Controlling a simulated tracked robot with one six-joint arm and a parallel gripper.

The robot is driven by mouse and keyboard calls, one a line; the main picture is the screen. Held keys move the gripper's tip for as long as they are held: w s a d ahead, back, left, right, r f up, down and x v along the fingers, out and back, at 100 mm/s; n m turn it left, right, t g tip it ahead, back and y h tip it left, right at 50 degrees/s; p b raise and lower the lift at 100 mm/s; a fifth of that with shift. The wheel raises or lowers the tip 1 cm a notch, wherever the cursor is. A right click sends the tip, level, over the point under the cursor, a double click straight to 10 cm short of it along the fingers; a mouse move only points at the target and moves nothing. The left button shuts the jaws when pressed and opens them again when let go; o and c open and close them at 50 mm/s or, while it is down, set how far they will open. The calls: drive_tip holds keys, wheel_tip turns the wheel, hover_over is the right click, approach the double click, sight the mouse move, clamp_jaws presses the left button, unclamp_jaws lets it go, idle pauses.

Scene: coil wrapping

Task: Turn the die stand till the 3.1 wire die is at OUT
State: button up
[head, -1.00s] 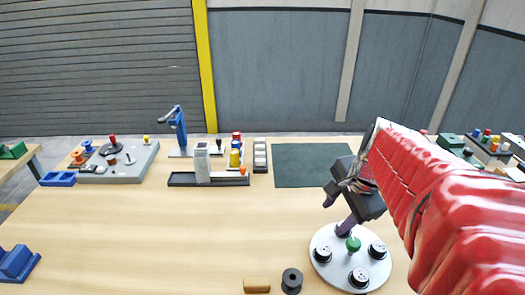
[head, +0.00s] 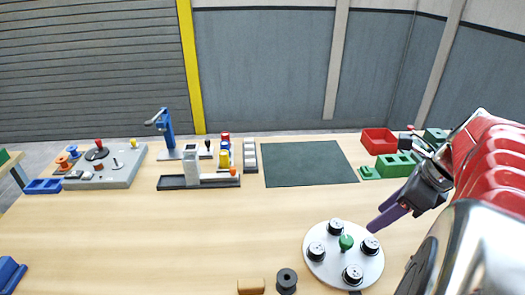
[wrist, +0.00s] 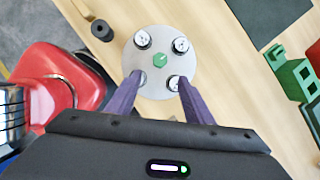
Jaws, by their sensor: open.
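The die stand (head: 322,272) is a round pale plate at the table's front right, with a green knob (head: 346,242) in its middle. Several black dies with pale tops sit around it, among them a right one (head: 370,245), a front one (head: 352,275) and a left one (head: 317,250). Their size labels and any OUT mark are too small to read. My gripper (head: 378,222) is open and empty, with purple fingers beside the plate's right edge. In the wrist view the fingertips (wrist: 160,80) overlap the near side of the plate (wrist: 128,56), partly covering the two nearer dies.
A black spool (head: 286,281) and a brown block (head: 251,287) lie left of the stand. A dark green mat (head: 310,163), green blocks (head: 394,165) and a red bin (head: 379,141) are behind it. The table's middle left is clear.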

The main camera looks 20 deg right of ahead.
sight(348, 240)
drive_tip(key=shift+f, duration=0.1)
drive_tip(key=x, duration=1.3)
drive_tip(key=shift+w+a+f, duration=0.15)
drive_tip(key=shift+w+f, duration=0.1)
clamp_jaws()
idle(0.4)
